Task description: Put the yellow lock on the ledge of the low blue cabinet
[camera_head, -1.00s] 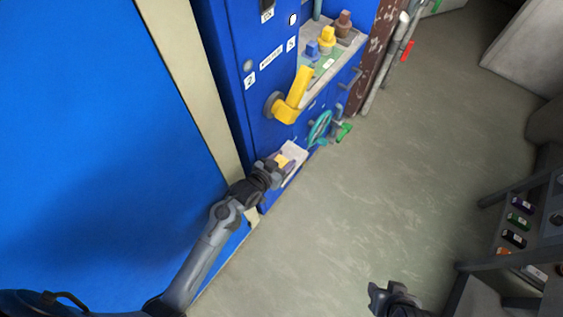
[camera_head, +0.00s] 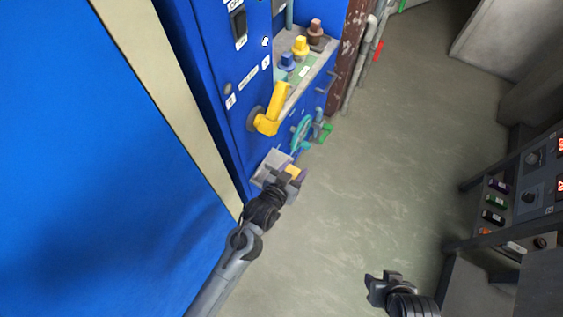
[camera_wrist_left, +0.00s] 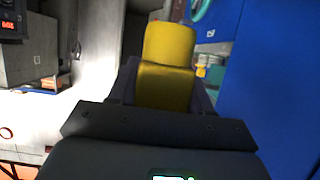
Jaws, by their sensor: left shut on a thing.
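The yellow lock (camera_head: 293,171) is held between the fingers of my left gripper (camera_head: 287,177). In the left wrist view the lock (camera_wrist_left: 167,55) stands out beyond the dark fingers as a rounded yellow block. The low blue cabinet (camera_head: 245,100) stands at the left of the floor. Its pale grey ledge (camera_head: 266,163) sticks out low on the front, just left of the gripper in the head view. The gripper partly covers the ledge. My right gripper (camera_head: 385,286) hangs over the floor at the bottom, away from the cabinet; its finger gap is unclear.
A yellow handle (camera_head: 270,112) juts from the cabinet above the ledge. A teal handwheel (camera_head: 302,132) and green valve handle (camera_head: 326,132) are close beside it. A dark console (camera_head: 515,195) stands at the right. The floor (camera_head: 400,140) between is clear.

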